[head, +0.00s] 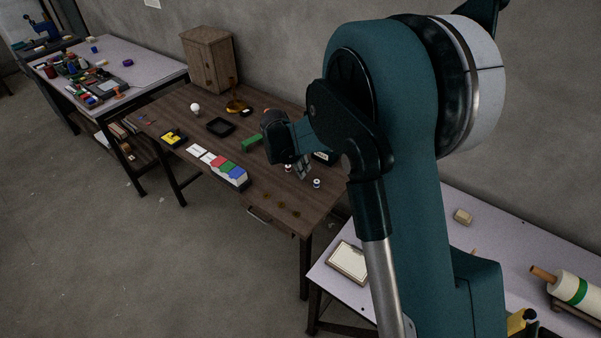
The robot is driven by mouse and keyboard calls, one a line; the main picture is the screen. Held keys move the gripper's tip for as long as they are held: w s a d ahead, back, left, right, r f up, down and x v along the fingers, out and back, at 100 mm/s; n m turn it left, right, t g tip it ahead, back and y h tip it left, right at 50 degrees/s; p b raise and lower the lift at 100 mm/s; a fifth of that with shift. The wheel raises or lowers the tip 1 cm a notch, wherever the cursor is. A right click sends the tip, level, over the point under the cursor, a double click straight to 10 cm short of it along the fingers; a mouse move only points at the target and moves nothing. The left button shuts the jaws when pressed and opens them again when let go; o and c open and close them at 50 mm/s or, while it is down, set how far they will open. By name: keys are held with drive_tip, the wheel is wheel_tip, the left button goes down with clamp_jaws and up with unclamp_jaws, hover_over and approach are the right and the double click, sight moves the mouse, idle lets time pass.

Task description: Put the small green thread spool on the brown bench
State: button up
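The brown bench (262,215) stands in the middle of the head view. I cannot make out green thread on either. A longer green object (251,144) lies on the bench left of my gripper; I cannot tell what it is. My arm hides part of the bench's right side.
A wooden cabinet (208,60), a black tray (220,127), a white bulb (195,107) and a row of coloured boxes (228,170) are on the bench. A pale table (500,225) at right holds a large roll (575,289). Another cluttered table (145,60) is at far left.

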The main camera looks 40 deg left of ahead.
drive_tip(key=shift+f, duration=1)
drive_tip(key=shift+f, duration=0.15)
drive_tip(key=o, duration=0.6)
drive_tip(key=shift+o, duration=0.2)
drive_tip(key=shift+r, duration=0.2)
drive_tip(key=p+v, duration=0.1)
drive_tip(key=v, duration=1.1)
drive_tip(key=shift+w+d+r, duration=0.1)
drive_tip(key=shift+d, duration=0.05)
